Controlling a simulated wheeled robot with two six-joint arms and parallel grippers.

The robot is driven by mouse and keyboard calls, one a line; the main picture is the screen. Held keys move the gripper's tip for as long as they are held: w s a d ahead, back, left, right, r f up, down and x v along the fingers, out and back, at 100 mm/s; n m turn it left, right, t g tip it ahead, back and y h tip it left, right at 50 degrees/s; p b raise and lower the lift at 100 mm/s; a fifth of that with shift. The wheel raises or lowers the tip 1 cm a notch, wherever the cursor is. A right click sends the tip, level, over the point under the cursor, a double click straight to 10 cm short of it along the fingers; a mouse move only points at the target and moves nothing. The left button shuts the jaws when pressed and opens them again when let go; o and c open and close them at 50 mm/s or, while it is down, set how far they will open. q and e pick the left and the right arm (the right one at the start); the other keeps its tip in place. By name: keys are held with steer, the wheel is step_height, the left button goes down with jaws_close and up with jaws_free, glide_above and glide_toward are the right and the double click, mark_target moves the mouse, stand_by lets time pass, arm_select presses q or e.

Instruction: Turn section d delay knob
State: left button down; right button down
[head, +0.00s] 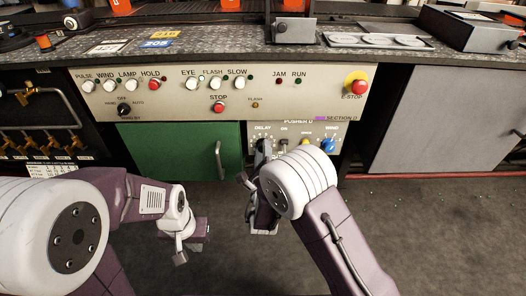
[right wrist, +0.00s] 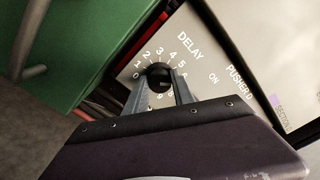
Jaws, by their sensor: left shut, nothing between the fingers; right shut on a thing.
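The delay knob (right wrist: 158,76) is black and round, in the middle of a printed number dial below the word DELAY in the right wrist view. My right gripper (right wrist: 163,86) is shut on this knob, one finger on each side. In the head view my right gripper (head: 262,150) reaches the pusher D panel (head: 317,131) at its left end and hides the knob. My left gripper (head: 194,240) is shut and empty, low above the floor, left of the right arm and away from the panel.
A blue knob (head: 328,145) sits at the right of the same panel. A green door (head: 185,150) with a handle is just left of it. The control panel (head: 300,100) with buttons and a red E-stop (head: 357,87) is above. The grey floor in front is open.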

steer(key=shift+f+m+b, duration=0.2)
steer(key=shift+m+b, duration=4.5)
steer(key=shift+m, duration=4.1)
steer(key=c, duration=1.1)
jaws_free()
steer(key=shift+r, duration=0.15)
steer(key=shift+o, duration=0.2)
